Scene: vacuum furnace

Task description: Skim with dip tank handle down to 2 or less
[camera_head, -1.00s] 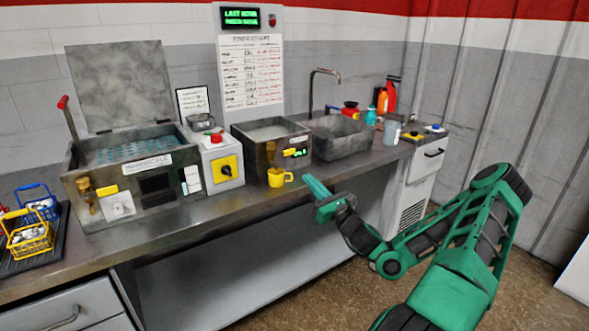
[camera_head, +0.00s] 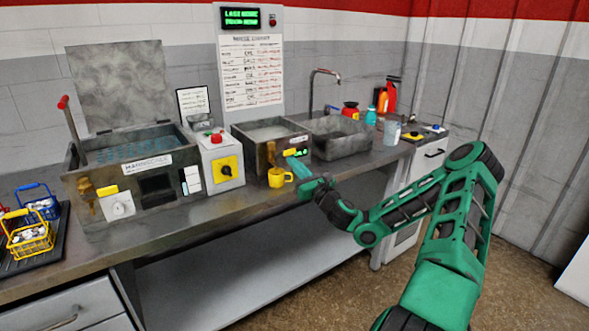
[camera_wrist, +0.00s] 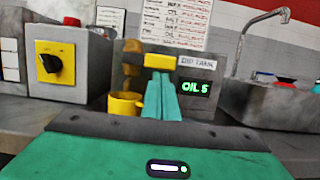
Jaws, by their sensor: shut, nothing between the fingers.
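The dip tank (camera_head: 244,142) is a grey open-topped box on the bench, with pale liquid inside. Its front has a brass tap (camera_wrist: 131,70), a yellow handle (camera_wrist: 163,60), a "DIP TANK" label (camera_wrist: 197,63) and a green display (camera_wrist: 195,88) that reads "OIL 5". In the head view the handle (camera_head: 290,152) shows just above my fingertips. My gripper (camera_head: 294,164) is shut and empty in front of the tank. In the wrist view my gripper (camera_wrist: 161,77) has its tips just below the handle. I cannot tell whether they touch it.
A yellow mug (camera_head: 276,178) stands under the tap, close beside my fingers. A box with a yellow-plated black knob (camera_head: 226,168) is to the left. A sink (camera_head: 338,149) is to the right. The wash tank (camera_head: 135,174) and baskets (camera_head: 30,242) stand further left.

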